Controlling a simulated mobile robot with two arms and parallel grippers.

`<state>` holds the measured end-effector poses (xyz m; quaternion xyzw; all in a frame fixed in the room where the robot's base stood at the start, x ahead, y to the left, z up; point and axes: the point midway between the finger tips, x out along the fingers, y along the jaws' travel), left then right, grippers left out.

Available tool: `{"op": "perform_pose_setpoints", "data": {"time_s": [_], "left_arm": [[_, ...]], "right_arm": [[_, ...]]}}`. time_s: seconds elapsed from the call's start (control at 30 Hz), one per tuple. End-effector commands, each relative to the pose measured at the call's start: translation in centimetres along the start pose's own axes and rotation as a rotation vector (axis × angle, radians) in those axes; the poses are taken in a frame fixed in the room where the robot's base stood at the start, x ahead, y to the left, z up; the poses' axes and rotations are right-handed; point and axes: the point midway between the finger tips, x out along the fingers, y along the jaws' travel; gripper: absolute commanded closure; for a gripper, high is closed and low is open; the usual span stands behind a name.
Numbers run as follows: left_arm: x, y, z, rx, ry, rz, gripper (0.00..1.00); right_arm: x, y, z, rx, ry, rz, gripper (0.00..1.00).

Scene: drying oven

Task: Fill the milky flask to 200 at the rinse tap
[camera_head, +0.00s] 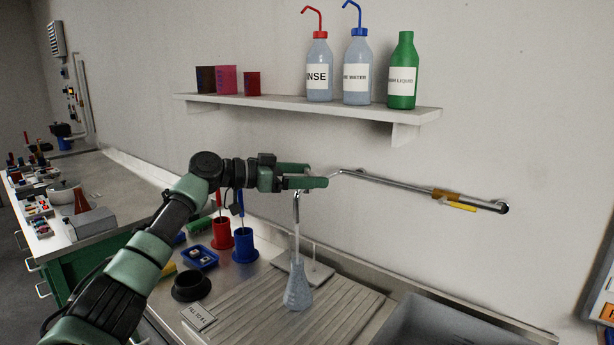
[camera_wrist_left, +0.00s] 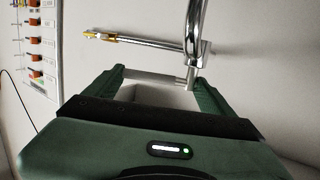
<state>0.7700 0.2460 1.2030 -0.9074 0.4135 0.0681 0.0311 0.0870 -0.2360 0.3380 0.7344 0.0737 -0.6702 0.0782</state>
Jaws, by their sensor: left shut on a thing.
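The rinse tap's chrome pipe (camera_head: 385,181) runs from the wall to the gripper, with a brass part and yellow lever (camera_head: 462,206) near the wall. In the left wrist view the curved chrome spout (camera_wrist_left: 194,40) comes down beside the right-hand finger of my gripper (camera_wrist_left: 160,84). The level and marks are unreadable.
The grooved drainboard (camera_head: 345,315) lies below, with a fill sign (camera_head: 198,317) at its left edge and a sink (camera_head: 440,325) at right. Red (camera_head: 222,236) and blue (camera_head: 244,246) holders stand left. A shelf (camera_head: 290,103) with bottles is above.

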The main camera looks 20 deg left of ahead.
Motion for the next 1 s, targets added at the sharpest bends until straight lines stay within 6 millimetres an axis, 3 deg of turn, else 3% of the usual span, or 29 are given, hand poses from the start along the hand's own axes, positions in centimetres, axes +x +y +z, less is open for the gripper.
{"op": "perform_pose_setpoints", "data": {"time_s": [0.43,0.73,1.0], "left_arm": [[0.12,0.10,0.51,-0.002,-0.010,0.000,0.55],[0.72,0.29,0.38,-0.024,-0.015,-0.156,0.55],[0.80,0.25,0.44,-0.029,-0.011,-0.175,0.55]], "right_arm": [[0.04,0.00,0.00,0.000,0.000,0.000,0.64],[-0.78,0.02,-0.07,0.000,0.000,0.000,0.64],[-0.69,0.01,-0.07,0.000,0.000,0.000,0.64]]}}
